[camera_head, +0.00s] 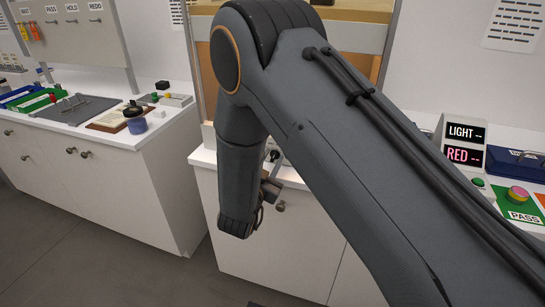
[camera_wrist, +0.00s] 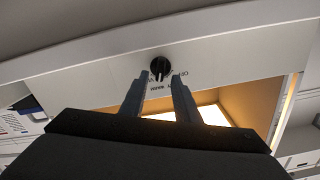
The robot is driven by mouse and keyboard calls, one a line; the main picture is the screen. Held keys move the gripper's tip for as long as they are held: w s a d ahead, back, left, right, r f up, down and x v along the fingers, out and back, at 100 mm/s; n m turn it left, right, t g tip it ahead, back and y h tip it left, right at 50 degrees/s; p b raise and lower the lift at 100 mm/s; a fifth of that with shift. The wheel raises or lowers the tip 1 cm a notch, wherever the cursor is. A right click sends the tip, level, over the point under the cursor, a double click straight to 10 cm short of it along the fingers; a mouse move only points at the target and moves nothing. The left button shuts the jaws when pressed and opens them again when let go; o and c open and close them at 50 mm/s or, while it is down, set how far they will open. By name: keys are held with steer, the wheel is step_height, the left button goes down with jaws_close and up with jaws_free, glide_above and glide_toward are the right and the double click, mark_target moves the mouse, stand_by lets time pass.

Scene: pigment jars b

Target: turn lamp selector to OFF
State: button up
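The lamp selector is a black round knob (camera_wrist: 160,65) on a pale panel strip in the wrist view, with small upside-down lettering beside it that includes OFF. Its pointer direction is too small to read for sure. My gripper (camera_wrist: 160,78) is open, and its two fingers point at the knob, one to each side of it in the picture. I cannot tell whether the fingertips reach around the knob or stop short of it; no contact shows. In the head view my gripper (camera_head: 269,188) hangs low in front of the white cabinet, partly hidden by my arm.
A lit booth interior (camera_wrist: 215,114) lies next to the panel strip. At right stand a LIGHT/RED display (camera_head: 463,143) and a green PASS pad (camera_head: 521,216). My arm covers the middle.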

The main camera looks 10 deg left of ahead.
steer(key=shift+w, duration=0.3)
jaws_close()
